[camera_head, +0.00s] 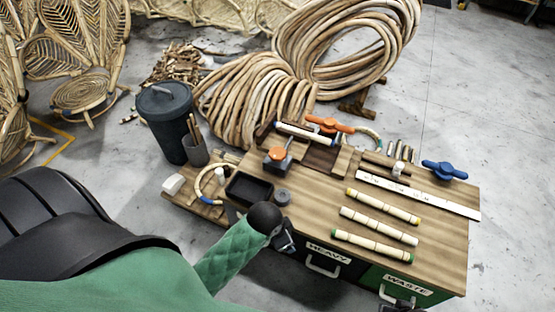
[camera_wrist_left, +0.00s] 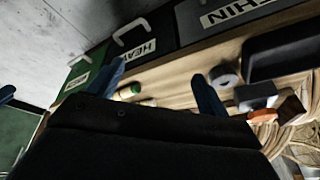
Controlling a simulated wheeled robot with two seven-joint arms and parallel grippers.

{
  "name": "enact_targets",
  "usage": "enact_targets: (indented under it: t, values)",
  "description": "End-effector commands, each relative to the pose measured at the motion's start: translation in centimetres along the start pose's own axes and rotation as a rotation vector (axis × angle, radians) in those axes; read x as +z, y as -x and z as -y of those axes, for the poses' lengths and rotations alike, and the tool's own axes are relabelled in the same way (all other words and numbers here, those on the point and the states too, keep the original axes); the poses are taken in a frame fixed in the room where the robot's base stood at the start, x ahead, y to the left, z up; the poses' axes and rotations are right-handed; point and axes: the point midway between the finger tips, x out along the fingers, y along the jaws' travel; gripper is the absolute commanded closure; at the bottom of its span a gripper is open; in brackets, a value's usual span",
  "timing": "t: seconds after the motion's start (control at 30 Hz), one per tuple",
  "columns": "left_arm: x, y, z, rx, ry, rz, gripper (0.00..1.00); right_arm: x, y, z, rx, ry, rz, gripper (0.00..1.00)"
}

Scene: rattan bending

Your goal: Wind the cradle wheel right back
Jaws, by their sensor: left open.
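An orange winged hand wheel (camera_head: 330,125) stands at the back of the wooden bench, beside a dark wooden cradle (camera_head: 322,158) with a pale rattan piece (camera_head: 306,133) across it. A blue winged hand wheel (camera_head: 444,170) stands at the back right corner. I cannot tell by shape alone which is the cradle wheel. My left gripper (camera_head: 286,240) is low over the bench's front edge, well short of both wheels. In the left wrist view its two blue fingers (camera_wrist_left: 158,88) are apart with nothing between them. A dark part at the bottom edge (camera_head: 402,306) may be my right gripper, mostly cut off.
An orange-topped block (camera_head: 277,156), a black tray (camera_head: 249,190) and a grey roll (camera_head: 282,197) stand between my left gripper and the cradle. Several banded rattan pieces (camera_head: 379,227) lie at right, before a steel ruler (camera_head: 418,195). Large rattan coils (camera_head: 345,45) rise behind.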

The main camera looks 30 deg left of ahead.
Motion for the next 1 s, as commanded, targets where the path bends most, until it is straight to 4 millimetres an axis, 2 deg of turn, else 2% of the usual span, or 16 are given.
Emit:
enact_targets:
  t: [0.27,0.57,0.77,1.0]
  values:
    - [-5.2,-1.4,1.8,0.058,-0.479,-0.026,0.21,0.5,-3.4,2.0,-0.04,0.004,-0.063,0.64]
    - [-9.4,-3.2,5.8,0.118,-0.988,-0.012,0.21,1.3,-8.0,4.7,-0.088,0.002,-0.131,0.64]
    - [-11.3,-3.9,10.0,0.161,-1.292,0.015,0.21,2.3,-11.0,6.5,-0.117,-0.004,-0.174,0.64]
    - [-12.8,-3.8,16.6,0.225,-1.616,0.058,0.21,3.9,-14.4,8.9,-0.152,-0.015,-0.226,0.64]
